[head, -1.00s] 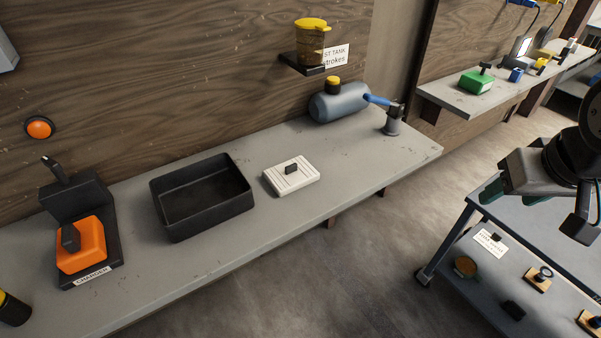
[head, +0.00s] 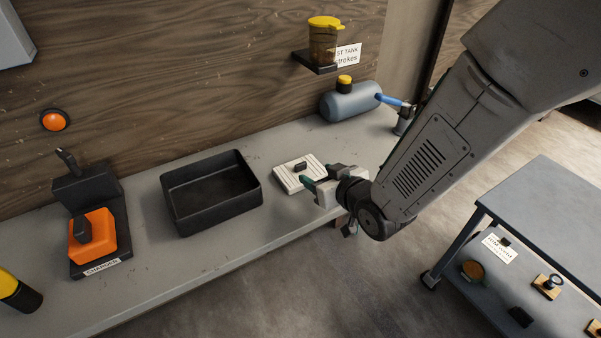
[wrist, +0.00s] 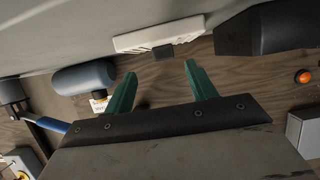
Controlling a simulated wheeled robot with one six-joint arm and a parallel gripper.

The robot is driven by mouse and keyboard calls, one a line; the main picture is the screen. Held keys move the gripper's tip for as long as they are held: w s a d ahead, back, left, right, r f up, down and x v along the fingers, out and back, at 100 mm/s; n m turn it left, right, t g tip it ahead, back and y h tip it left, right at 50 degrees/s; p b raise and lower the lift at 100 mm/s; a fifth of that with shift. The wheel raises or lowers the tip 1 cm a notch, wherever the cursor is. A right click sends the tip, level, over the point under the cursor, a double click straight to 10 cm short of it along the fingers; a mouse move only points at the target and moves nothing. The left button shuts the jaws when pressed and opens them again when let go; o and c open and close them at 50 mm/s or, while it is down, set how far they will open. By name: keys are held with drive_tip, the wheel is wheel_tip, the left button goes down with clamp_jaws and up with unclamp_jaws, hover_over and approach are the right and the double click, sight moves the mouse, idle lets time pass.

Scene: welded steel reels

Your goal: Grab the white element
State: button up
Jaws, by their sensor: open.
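The white element (head: 287,178) is a flat, ribbed white block with a small dark knob on top. It lies on the grey bench, right of the black bin. In the wrist view the white element (wrist: 190,34) appears near the top centre, beyond the fingertips, with its dark knob towards them. My gripper (head: 309,187) is at its right front side in the head view, partly overlapping it. In the wrist view its two green fingers (wrist: 160,68) are spread apart with nothing between them. I cannot tell whether a finger touches the element.
An empty black bin (head: 258,190) stands left of the element. An orange block (head: 105,236) sits on a black charger at the left. A blue-grey tank (head: 350,103) with a blue handle stands at the right rear. A lower cart (head: 540,200) is at the right.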

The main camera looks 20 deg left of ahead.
sight(302, 165)
drive_tip(key=x, duration=0.6)
drive_tip(key=shift+s+a+r, duration=0.1)
drive_tip(key=shift+a+r, duration=0.1)
drive_tip(key=shift+a, duration=0.05)
drive_tip(key=c, duration=1.1)
